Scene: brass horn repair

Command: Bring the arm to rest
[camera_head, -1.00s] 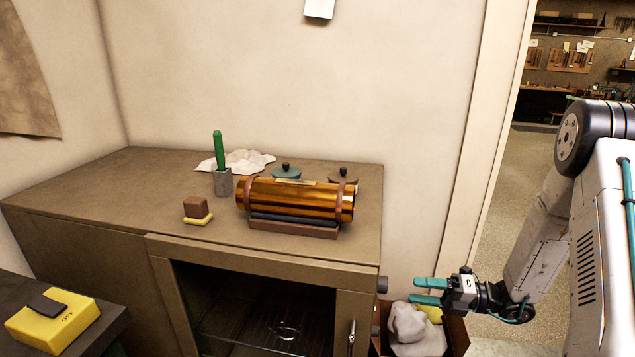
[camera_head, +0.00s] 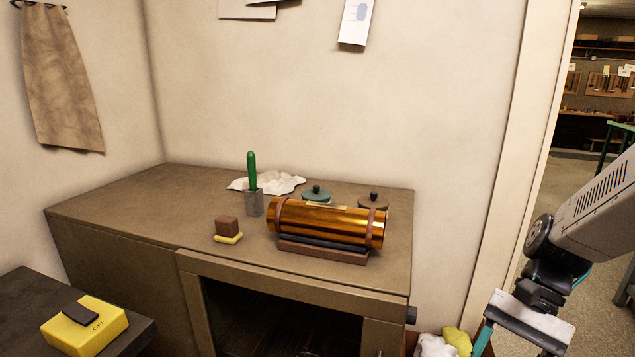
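My gripper (camera_head: 528,325) hangs at the bottom right, pointing down, with my arm folded above it. One teal finger (camera_head: 483,337) shows at the left edge of its grey body. The fingertips are cut off by the picture's lower edge. The fingers stood apart a second ago, and I see nothing held. The gripper is to the right of the cabinet, apart from it.
A brown cabinet (camera_head: 110,210) carries a brass tube (camera_head: 325,222) on a cradle, two lidded jars, a green-handled tool (camera_head: 252,170), a cloth and small blocks. A bin with white and yellow rags (camera_head: 457,340) sits beside the gripper. A doorway opens at right.

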